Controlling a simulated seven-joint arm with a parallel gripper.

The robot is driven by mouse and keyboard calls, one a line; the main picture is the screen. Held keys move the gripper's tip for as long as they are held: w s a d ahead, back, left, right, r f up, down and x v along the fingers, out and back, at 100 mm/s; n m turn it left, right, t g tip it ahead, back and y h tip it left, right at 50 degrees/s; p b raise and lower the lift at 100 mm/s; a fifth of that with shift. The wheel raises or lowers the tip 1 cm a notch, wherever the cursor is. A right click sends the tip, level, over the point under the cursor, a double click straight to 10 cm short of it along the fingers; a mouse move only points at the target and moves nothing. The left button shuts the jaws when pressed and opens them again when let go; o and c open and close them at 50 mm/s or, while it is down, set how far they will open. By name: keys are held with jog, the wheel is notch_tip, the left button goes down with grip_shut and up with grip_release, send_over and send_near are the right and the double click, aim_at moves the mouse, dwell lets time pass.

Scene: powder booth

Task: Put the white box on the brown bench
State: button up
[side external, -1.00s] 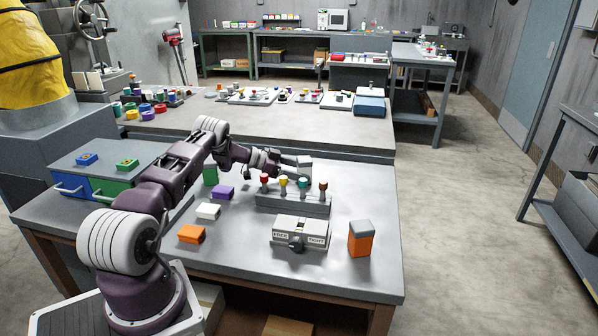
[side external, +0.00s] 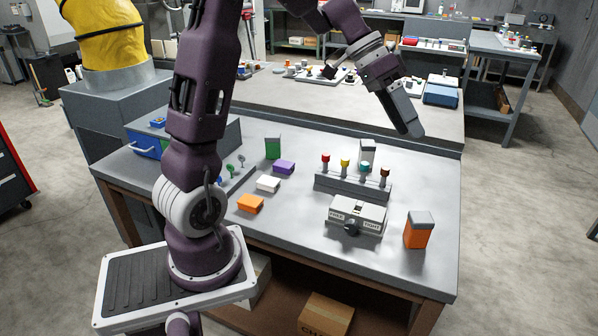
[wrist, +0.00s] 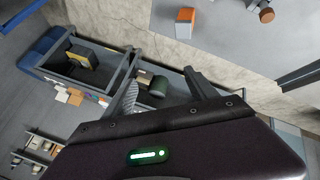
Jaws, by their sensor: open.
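A small flat white box (side external: 268,184) lies on the grey-topped workbench (side external: 415,185), between a purple box and an orange box. A taller whitish box with a grey top (side external: 367,150) stands behind the lever block, partly hidden by its levers. The workbench has brown legs and a brown lower shelf (side external: 285,285); no other bench looks clearly brown. My gripper (side external: 412,132) is high above the back right of the workbench, apart from both boxes. The wrist view shows its two fingers (wrist: 165,95) spread with nothing held between them.
The lever block (side external: 352,187) with coloured knobs and a white switch box (side external: 355,217) stand mid-bench. A tall orange box (side external: 418,230) is near the right edge, a green box (side external: 273,147) at the back. The right front has free room.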

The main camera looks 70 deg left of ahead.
jog(key=s+d+r+g+y, duration=0.1)
jog(key=s+d+r+y, duration=0.15)
jog(key=s+d, duration=0.5)
jog(key=s+d+f+n+t+y, duration=0.1)
jog(key=s+f+n+t+y, duration=0.1)
jog(key=s, duration=1.6)
jog(key=shift+d+f+n+y, duration=0.2)
jog(key=shift+f+n+y, duration=0.3)
jog(key=shift+y, duration=0.35)
